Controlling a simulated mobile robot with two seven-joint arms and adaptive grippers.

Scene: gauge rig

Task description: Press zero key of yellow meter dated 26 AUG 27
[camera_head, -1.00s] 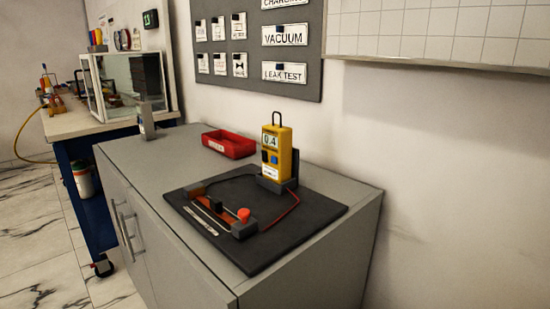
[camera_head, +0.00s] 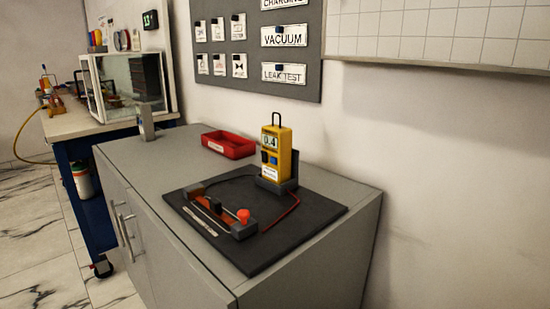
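A yellow meter (camera_head: 284,155) stands upright in a dark holder (camera_head: 275,186) at the back of a dark mat on the grey cabinet. Its display (camera_head: 269,140) reads 0.4. Below the display are a blue key (camera_head: 273,160) and a dark key (camera_head: 264,156). A white label (camera_head: 270,172) sits under the keys, but its print is too small to read, so I cannot tell the date. Neither of my grippers shows in the view.
A dark mat (camera_head: 290,231) carries a small fixture with a red knob (camera_head: 243,215) and leads to the meter. A red tray (camera_head: 229,146) and a small grey upright block (camera_head: 145,122) stand farther back. The cabinet top (camera_head: 150,170) is clear at left; a wall is behind.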

